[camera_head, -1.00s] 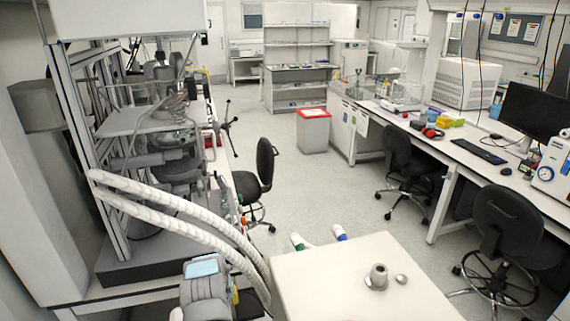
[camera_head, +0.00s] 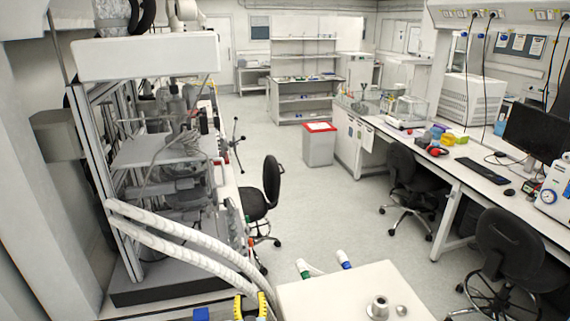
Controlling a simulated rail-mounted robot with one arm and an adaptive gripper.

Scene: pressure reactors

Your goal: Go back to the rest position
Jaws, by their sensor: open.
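My gripper (camera_head: 250,307) shows only in part at the bottom edge of the head view, left of centre. Its two yellow and black fingertips stand apart, with nothing seen between them. The rest of the gripper is cut off by the frame. It is in front of the lower end of two thick white ribbed hoses (camera_head: 190,240), near the left corner of a white-topped surface (camera_head: 340,292). I cannot tell whether it touches either.
The reactor rig (camera_head: 165,170) in its metal frame stands at the left. A black chair (camera_head: 262,200) is beside it. A red-lidded bin (camera_head: 319,145) stands mid-room. The long bench (camera_head: 455,165) and more chairs line the right. The middle floor (camera_head: 300,205) is clear.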

